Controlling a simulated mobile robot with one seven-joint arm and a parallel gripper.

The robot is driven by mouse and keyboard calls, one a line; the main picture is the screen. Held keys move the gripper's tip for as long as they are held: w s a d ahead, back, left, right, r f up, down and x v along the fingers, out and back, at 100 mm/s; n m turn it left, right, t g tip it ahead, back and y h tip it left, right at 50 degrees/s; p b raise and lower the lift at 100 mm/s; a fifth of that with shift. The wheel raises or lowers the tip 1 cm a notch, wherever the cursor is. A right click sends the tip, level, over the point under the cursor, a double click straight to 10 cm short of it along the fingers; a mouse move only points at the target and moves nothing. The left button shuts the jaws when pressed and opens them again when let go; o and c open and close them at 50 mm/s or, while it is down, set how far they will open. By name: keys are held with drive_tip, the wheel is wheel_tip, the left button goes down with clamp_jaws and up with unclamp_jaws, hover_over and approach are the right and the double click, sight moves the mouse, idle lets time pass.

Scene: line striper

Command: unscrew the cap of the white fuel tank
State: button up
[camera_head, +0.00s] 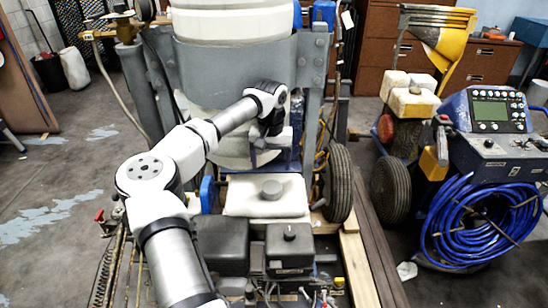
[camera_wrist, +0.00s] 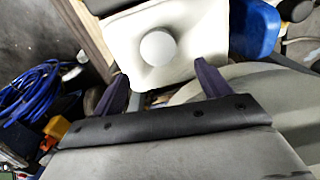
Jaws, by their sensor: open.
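The white fuel tank (camera_head: 238,200) sits low in the middle of the machine in the head view, with a round grey cap (camera_head: 272,189) on top. In the wrist view the tank (camera_wrist: 200,30) lies ahead of my fingers, and its round cap (camera_wrist: 158,47) shows between and beyond the two fingertips. My gripper (camera_head: 266,155) hangs above and behind the tank in the head view. In the wrist view my gripper (camera_wrist: 160,80) has its dark fingers spread apart with nothing between them. It looks apart from the cap.
A large pale drum (camera_head: 235,60) in a grey frame rises behind my gripper. A black engine housing (camera_head: 222,243) lies in front of the tank. A wheel (camera_head: 338,183) stands to its right. Another machine with a coiled blue hose (camera_head: 480,220) stands farther right.

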sight(272, 187)
wheel_tip(272, 187, down, 6)
drive_tip(key=b, duration=0.5)
drive_tip(key=shift+d+f, duration=0.1)
drive_tip(key=shift+f, duration=0.05)
drive_tip(key=shift+f+b, duration=0.45)
drive_tip(key=shift+f, duration=1.35)
drive_tip(key=c, duration=1)
drive_tip(key=shift+r+n+p, duration=0.1)
drive_tip(key=shift+n+p, duration=0.5)
drive_tip(key=shift+n, duration=1.1)
drive_tip(key=shift+n+p, duration=0.3)
drive_tip(key=shift+n, duration=1.5)
